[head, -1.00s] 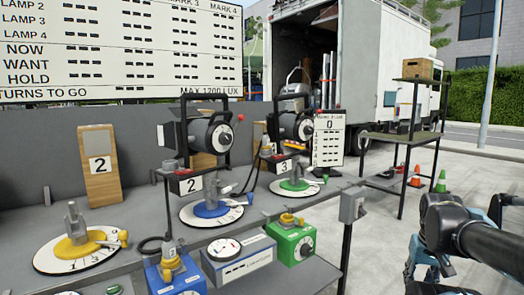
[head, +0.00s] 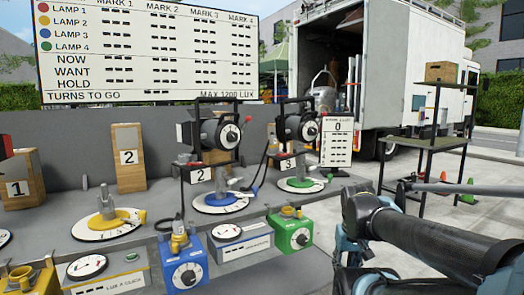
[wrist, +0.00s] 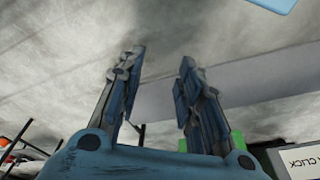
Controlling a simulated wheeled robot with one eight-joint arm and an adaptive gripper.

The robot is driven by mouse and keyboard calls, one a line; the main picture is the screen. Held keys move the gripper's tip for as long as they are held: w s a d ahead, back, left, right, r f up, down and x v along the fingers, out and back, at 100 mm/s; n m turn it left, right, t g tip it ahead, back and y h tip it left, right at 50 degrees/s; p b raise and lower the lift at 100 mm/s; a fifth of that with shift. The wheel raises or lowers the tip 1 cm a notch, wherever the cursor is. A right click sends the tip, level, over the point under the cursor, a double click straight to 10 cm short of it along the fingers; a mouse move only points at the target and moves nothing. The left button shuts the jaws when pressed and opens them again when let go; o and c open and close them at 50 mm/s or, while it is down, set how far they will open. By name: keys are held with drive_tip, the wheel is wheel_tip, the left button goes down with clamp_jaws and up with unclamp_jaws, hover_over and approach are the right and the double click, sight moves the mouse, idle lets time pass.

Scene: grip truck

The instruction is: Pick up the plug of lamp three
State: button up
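Lamp three is the black lamp (head: 298,128) behind a placard reading 3, at the right end of the bench. A dark cable (head: 260,165) hangs at its left side; I cannot clearly make out the plug of lamp three. A green box (head: 291,235) with a yellow socket-like fitting (head: 289,211) stands in front of the lamp. In the wrist view my gripper (wrist: 160,68) is open, with nothing between its fingers. In the head view my arm is at the lower right, apart from the bench, and the fingertips are not clear.
A blue box (head: 184,265) carries a yellow-and-grey fitting. A grey meter box (head: 240,245) sits between the blue and green boxes. Lamp two (head: 215,135) stands left of lamp three. A dark shelf rack (head: 428,145) and the truck (head: 425,75) are behind. Pavement is open at right.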

drive_tip(key=shift+a, duration=0.15)
drive_tip(key=shift+o, duration=0.4)
drive_tip(key=shift+s+r, duration=0.15)
drive_tip(key=shift+r, duration=0.05)
wheel_tip(320, 180, up, 49)
drive_tip(key=n+t, duration=0.2)
drive_tip(key=n, duration=0.2)
hover_over(273, 134)
drive_tip(key=s, duration=0.6)
drive_tip(key=x, duration=1.7)
drive_tip(key=shift+w, duration=0.25)
clamp_jaws()
